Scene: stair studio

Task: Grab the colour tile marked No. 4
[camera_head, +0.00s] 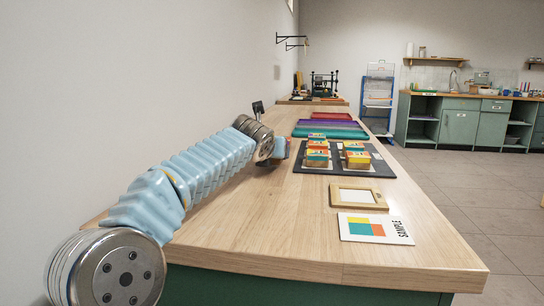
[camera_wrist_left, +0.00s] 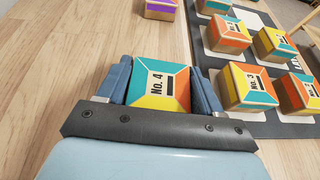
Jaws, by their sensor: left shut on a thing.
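The colour tile marked No. 4 (camera_wrist_left: 158,84) is a block with a teal, orange and yellow top and a white label, in the left wrist view. My left gripper (camera_wrist_left: 160,88) is shut on it, with one blue finger at each side. In the head view my left gripper (camera_head: 280,150) is over the table, left of the dark mat (camera_head: 370,164), and the tile there is mostly hidden by the arm. I cannot tell from the views whether the tile touches the table. My right gripper is not in view.
Several other colour tiles (camera_wrist_left: 250,84) stand on the mat to the right. A purple-topped block (camera_wrist_left: 160,8) is beyond the gripper. A wooden frame (camera_head: 358,196) and a SAMPLE card (camera_head: 374,228) lie nearer on the table. The table (camera_head: 250,225) is clear at left front.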

